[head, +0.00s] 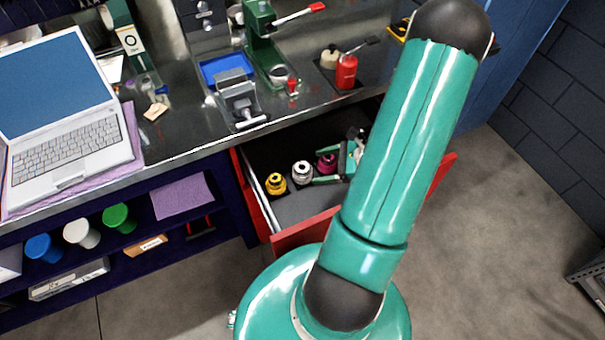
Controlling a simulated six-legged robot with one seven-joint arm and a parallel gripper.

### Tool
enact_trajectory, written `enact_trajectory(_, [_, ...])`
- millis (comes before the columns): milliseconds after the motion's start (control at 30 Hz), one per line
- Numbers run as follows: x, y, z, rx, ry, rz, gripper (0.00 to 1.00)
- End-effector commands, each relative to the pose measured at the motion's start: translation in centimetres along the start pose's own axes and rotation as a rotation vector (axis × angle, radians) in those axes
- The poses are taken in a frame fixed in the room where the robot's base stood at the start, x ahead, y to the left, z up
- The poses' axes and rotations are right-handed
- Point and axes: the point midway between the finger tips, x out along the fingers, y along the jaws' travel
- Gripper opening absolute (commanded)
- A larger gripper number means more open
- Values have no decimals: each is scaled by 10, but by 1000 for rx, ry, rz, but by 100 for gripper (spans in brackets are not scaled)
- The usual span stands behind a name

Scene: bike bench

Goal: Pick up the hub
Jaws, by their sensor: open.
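Several hub-like parts stand in a row in the open red drawer: a yellow hub (275,184), a silver-white hub (302,173) and a magenta hub (325,164). The task does not say which one is meant. My gripper (333,169) is open inside the drawer, at the right end of the row. Its green fingers are close to the magenta hub; I cannot tell whether they touch it or stand around it. My arm hides the right part of the drawer and some of the gripper.
The drawer's red front (300,235) and side walls enclose the gripper. The metal bench top (185,120) overhangs behind, with a laptop (65,105), a vise (240,100), a green press (262,45) and a red bottle (346,72). Bare dark floor shows in the drawer's front.

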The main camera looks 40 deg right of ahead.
Motion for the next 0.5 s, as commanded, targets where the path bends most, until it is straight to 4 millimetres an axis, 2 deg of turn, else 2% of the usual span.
enact_trajectory(300, [43,-1,0,1,-1,2,78])
enact_trajectory(500, [46,-2,0,1,1,0,78])
